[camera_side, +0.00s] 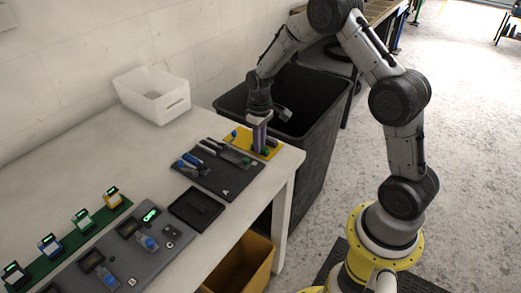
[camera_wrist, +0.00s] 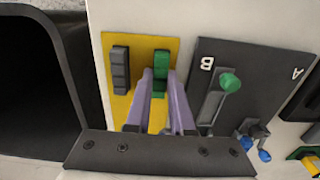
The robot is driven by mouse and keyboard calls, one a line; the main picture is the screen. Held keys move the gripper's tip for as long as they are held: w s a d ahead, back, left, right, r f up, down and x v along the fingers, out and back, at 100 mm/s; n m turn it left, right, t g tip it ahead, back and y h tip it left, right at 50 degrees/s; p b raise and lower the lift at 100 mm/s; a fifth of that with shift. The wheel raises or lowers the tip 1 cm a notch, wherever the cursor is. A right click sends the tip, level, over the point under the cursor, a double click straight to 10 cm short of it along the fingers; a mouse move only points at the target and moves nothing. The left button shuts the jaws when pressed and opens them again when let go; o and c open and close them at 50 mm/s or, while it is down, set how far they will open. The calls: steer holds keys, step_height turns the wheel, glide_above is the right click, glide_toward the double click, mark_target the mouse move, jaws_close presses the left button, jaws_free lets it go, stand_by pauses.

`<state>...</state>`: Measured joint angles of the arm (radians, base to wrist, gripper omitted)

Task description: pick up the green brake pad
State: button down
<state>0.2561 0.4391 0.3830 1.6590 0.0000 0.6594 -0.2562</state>
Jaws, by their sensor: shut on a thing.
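The green brake pad (camera_wrist: 160,58) stands over the yellow plate (camera_wrist: 118,42) in the wrist view, between the two purple fingers of my gripper (camera_wrist: 161,76). The fingers are shut on it, and their near parts hide some of its length. I cannot tell whether it still touches the plate. In the side view my gripper (camera_side: 259,150) points down at the yellow plate (camera_side: 238,145) near the table's far right end.
A dark pad (camera_wrist: 121,70) lies left on the yellow plate. A dark board (camera_wrist: 270,75) holds a green-knobbed tool and blue-ended parts. A large black bin (camera_side: 315,135) stands beyond the table end. A white bin (camera_side: 150,95) stands by the wall.

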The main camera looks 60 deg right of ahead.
steer(key=shift+r, duration=0.15)
steer(key=shift+r, duration=3.4)
